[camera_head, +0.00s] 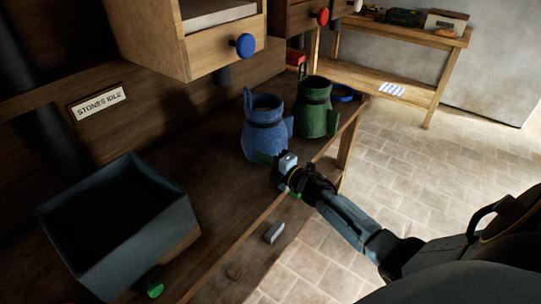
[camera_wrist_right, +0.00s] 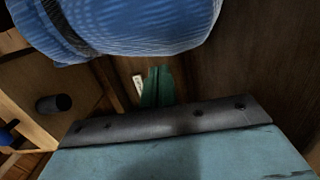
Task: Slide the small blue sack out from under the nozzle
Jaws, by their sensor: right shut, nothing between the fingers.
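The blue sack (camera_head: 264,135), tied at the neck, stands upright on the dark wooden bench. It also fills the top of the right wrist view (camera_wrist_right: 140,25). A dark nozzle (camera_head: 222,75) hangs under the wooden hopper with the blue knob; in the head view it is left of the sack and partly hidden. It also shows in the right wrist view (camera_wrist_right: 53,104). My right gripper (camera_head: 266,159) is at the sack's near lower side, its green fingers (camera_wrist_right: 157,87) shut and empty. I cannot tell whether they touch the sack. My left gripper is out of view.
A green sack (camera_head: 314,110) stands just right of the blue one. A dark open bin (camera_head: 70,238) is at the lower left. A small grey block (camera_head: 274,232) is at the bench's front edge. A second table (camera_head: 400,42) stands behind; open tiled floor is at right.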

